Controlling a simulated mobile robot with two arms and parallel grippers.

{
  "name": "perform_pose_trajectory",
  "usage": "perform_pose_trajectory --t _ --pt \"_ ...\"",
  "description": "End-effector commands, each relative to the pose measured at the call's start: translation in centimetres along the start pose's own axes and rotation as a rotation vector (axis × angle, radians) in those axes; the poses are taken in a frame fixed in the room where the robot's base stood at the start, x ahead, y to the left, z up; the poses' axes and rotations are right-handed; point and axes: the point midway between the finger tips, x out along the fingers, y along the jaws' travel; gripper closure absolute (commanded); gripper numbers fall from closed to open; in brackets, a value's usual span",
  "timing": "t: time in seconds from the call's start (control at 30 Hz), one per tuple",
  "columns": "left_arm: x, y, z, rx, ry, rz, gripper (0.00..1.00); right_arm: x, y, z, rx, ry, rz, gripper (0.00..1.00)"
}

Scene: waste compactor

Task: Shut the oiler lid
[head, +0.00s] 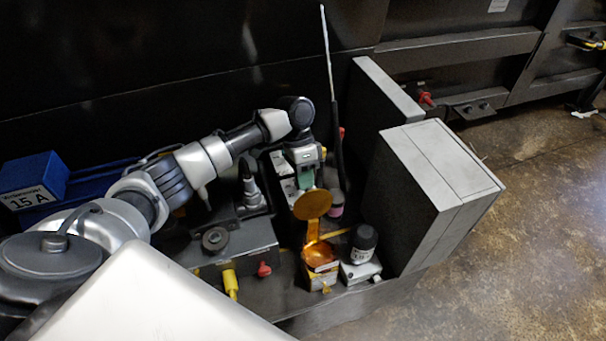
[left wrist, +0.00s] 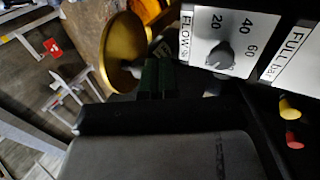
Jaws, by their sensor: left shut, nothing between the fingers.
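The oiler (head: 320,256) is a small gold-orange cup on a block near the front of the machine. Its round gold lid (head: 312,204) stands raised open above and behind the cup, on a thin upright part. In the left wrist view the lid (left wrist: 120,50) is a large gold disc at upper left. My left gripper (head: 305,180), with green fingers, is shut and empty just behind and above the lid. The green fingertips (left wrist: 155,75) show close beside the lid in the left wrist view; I cannot tell if they touch it. My right gripper is not in view.
A black-capped bottle (head: 363,243) stands right of the oiler, and large grey boxes (head: 440,175) stand farther right. A thin upright rod (head: 329,80) rises behind the gripper. A panel with a flow dial (left wrist: 220,55) is close to the fingers.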

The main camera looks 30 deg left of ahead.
Motion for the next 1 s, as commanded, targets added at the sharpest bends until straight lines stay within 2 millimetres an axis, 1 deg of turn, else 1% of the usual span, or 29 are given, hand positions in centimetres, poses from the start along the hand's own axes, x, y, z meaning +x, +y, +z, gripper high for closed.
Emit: perform_pose_trajectory --t 0.27,0.43,0.77,0.87,1.0 --pt "-0.1 0.1 0.0 0.0 0.0 -0.006 1.0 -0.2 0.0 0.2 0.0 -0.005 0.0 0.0" --pt "-0.5 0.6 0.0 0.002 -0.001 -0.04 1.0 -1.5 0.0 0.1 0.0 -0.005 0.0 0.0" --pt "-0.4 0.9 0.0 0.003 0.0 -0.089 1.0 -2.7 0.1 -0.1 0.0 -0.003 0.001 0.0" --pt "-0.6 1.2 0.0 0.003 0.001 -0.114 1.0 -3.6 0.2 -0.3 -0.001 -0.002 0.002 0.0" --pt "-0.9 1.9 0.1 0.005 0.001 -0.174 1.0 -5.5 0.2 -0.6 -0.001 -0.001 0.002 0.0"
